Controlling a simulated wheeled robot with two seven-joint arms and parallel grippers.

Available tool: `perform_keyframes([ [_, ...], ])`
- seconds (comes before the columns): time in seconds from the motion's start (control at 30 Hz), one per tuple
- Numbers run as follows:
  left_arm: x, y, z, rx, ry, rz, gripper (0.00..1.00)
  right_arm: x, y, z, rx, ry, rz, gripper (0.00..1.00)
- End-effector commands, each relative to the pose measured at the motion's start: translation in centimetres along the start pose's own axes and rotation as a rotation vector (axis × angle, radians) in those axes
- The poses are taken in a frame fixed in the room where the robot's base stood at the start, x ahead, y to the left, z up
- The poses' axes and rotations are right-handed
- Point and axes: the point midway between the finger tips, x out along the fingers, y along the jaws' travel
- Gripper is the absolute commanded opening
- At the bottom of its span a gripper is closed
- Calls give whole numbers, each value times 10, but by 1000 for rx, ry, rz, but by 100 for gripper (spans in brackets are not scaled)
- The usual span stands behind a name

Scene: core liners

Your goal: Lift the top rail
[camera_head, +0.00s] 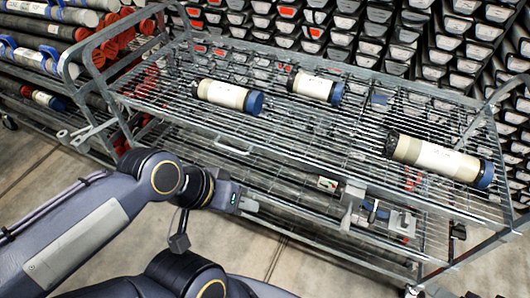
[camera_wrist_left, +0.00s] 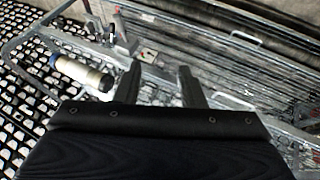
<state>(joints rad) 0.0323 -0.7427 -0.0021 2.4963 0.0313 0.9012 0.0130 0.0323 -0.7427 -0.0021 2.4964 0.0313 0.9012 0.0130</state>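A grey metal wire-shelf cart fills the middle of the head view. Its top rail (camera_head: 320,172) runs along the near edge of the upper shelf, with a small curved handle (camera_head: 232,150) near its left part. My left gripper (camera_head: 248,204) is beyond the end of my dark arm, in front of the cart and lower in the picture than the rail. In the left wrist view its two dark fingers (camera_wrist_left: 158,84) are apart with nothing seen between them. Cart rails and handles show past them. Contact with the rail cannot be told. My right gripper is not seen.
Cream core liners with blue ends lie on the upper shelf: left (camera_head: 230,96), middle (camera_head: 316,87) and right (camera_head: 440,158). Grey metal parts (camera_head: 350,205) show lower down. Stacked trays (camera_head: 470,45) stand close behind. Concrete floor (camera_head: 35,175) is free at left.

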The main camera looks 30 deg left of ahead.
Motion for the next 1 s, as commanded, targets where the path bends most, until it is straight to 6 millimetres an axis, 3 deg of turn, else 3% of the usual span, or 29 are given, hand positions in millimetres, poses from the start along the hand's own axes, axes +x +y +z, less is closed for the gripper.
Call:
perform_keyframes([
  [0.3,0,-1,-3,-15,-3,0,33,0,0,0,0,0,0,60],
  [0.37,0,-3,-10,-59,-11,-1,33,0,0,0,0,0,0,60],
  [0.47,1,-13,-36,-210,-32,-14,33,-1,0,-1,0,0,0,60],
  [0.57,10,-35,-75,-451,-57,-54,33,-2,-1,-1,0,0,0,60],
  [0.7,37,-82,-129,-821,-67,-168,33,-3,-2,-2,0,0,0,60],
  [0.8,61,-120,-158,-1055,-46,-273,33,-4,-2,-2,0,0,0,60],
  [1.0,100,-178,-191,-1355,38,-446,33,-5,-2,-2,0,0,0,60],
])
